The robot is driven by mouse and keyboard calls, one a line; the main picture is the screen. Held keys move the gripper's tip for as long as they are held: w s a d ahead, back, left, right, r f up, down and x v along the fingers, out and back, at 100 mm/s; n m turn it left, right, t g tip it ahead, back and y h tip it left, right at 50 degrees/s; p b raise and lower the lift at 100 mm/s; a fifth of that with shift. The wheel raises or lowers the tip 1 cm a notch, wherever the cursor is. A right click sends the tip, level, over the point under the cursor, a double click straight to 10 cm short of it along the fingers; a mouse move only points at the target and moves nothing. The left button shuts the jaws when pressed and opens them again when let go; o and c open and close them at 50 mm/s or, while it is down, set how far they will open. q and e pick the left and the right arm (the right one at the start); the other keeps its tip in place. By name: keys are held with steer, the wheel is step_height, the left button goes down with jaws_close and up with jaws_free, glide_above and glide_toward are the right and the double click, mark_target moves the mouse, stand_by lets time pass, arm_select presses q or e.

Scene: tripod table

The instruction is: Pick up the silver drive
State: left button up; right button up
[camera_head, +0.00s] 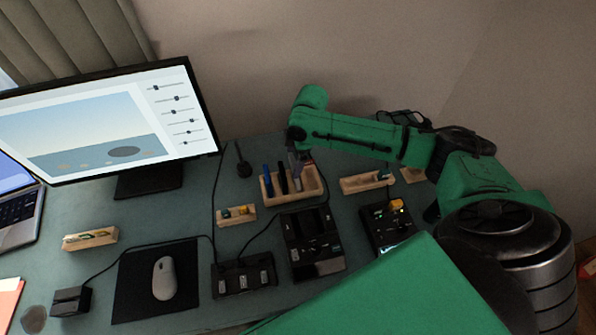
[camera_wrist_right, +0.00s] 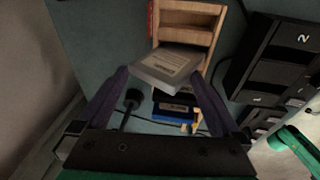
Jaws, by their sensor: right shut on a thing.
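The silver drive (camera_wrist_right: 168,68) is a flat grey box with a pale label, seen in the right wrist view. My right gripper (camera_wrist_right: 162,74) is shut on it, with one dark finger on each side. In the head view my right gripper (camera_head: 295,163) points down over the wooden rack (camera_head: 269,197) on the desk. There the drive is too small and too covered to make out clearly. The wooden rack also shows behind the drive in the wrist view (camera_wrist_right: 218,24). I cannot tell whether the drive is fully clear of the rack. My left gripper is not in view.
A blue drive (camera_head: 267,177) and a black drive (camera_head: 283,180) stand in the rack. A black dock (camera_head: 312,245) is in front, with a small wooden tray (camera_head: 235,222) to the left and another (camera_head: 357,186) to the right. A monitor (camera_head: 190,100) stands at the left.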

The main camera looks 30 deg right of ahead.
mark_target(298, 180)
steer(key=shift+g, duration=0.8)
steer(key=s+f, duration=0.2)
steer(key=f, duration=0.1)
steer(key=s+f, duration=0.1)
steer(key=s, duration=0.1)
steer(key=shift+s+a+f, duration=0.1)
steer(key=shift+a+f, duration=0.3)
steer(key=shift+r, duration=0.25)
steer(key=r, duration=0.1)
steer(key=w+r, duration=0.2)
steer(key=shift+r, duration=0.4)
jaws_close()
step_height(298, 180, up, 16)
steer(key=shift+d+f+b, duration=0.2)
steer(key=shift+b, duration=0.15)
steer(key=o, duration=0.7)
jaws_free()
